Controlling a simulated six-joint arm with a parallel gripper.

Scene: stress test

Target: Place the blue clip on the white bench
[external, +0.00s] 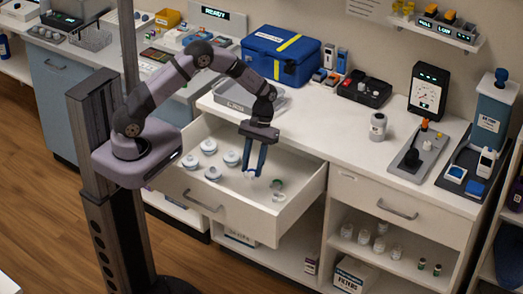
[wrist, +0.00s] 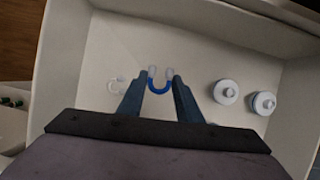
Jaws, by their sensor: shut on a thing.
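The blue clip (wrist: 159,87) is a small U shape with pale ends. In the wrist view it sits between the tips of my gripper (wrist: 158,80), which is shut on it. In the external view my gripper (external: 256,172) points down into the open white drawer (external: 242,222); the clip is too small there to make out clearly. I cannot tell whether the clip touches the drawer floor. The white bench (external: 335,122) is above and behind the open drawer, with its top partly bare.
Several white round-lidded pots (external: 208,146) stand in the drawer's left part. Small pale clip-like pieces (external: 277,184) lie right of my gripper.

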